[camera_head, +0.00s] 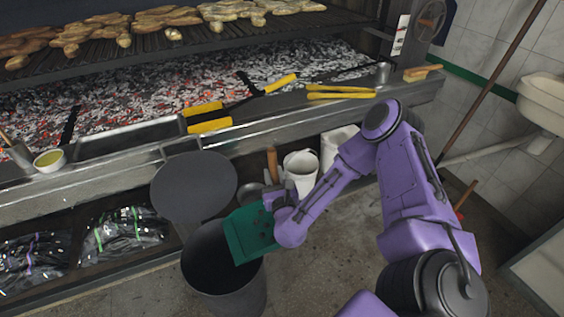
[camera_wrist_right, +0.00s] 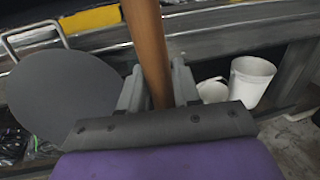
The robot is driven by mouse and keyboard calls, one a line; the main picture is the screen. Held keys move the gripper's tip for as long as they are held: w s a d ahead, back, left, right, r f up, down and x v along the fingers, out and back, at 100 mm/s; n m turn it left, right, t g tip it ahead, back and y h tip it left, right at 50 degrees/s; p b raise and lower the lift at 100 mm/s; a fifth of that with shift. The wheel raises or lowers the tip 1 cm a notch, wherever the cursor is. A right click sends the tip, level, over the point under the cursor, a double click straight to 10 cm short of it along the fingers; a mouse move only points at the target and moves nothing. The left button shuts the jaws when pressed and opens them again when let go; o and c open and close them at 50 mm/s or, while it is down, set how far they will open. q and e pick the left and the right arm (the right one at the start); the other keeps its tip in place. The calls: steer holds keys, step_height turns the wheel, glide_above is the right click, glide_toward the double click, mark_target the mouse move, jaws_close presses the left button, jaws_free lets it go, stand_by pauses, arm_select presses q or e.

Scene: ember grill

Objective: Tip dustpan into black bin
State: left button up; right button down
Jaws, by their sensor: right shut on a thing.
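The green dustpan (camera_head: 250,234) is over the right part of the black bin's mouth, with a few small dark bits on it. The black bin (camera_head: 230,290) stands open on the floor, its inside dark. A round dark lid (camera_head: 194,187) is raised behind the bin and also shows in the right wrist view (camera_wrist_right: 62,95). My right gripper (camera_head: 284,200) is at the dustpan's right side. In the right wrist view its fingers (camera_wrist_right: 158,90) are shut on the wooden handle (camera_wrist_right: 147,40). The dustpan's pan is not visible in that view. My left gripper is not in view.
White buckets (camera_head: 301,170) stand under the counter, behind my right arm. The grill (camera_head: 180,80) with glowing embers is behind. Yellow-handled tools (camera_head: 340,92) lie on the counter edge. Bagged goods (camera_head: 125,235) are on the lower shelf. Floor right of the bin is clear.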

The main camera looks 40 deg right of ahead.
steer(key=w+a+r+n+t+b, duration=0.1)
steer(key=w+a+n, duration=0.15)
steer(key=a, duration=0.45)
steer(key=w+a+r+n+b, duration=0.2)
steer(key=a+n, duration=0.2)
steer(key=a, duration=0.4)
steer(key=w+a+r+n+t+b, duration=0.1)
steer(key=w+a+n, duration=0.1)
steer(key=a+n, duration=0.35)
steer(key=w+a+f+n+y+b, duration=0.1)
steer(key=w+a+f+n+b, duration=0.1)
steer(key=a+b, duration=0.3)
steer(key=w+a+f+n+t+y+b, duration=0.1)
steer(key=a+f+b, duration=0.4)
steer(key=a, duration=0.6)
steer(key=shift+w+a+n+b, duration=0.15)
steer(key=shift+w+n+b, duration=0.4)
steer(key=shift+n, duration=0.55)
steer(key=shift+r, duration=0.1)
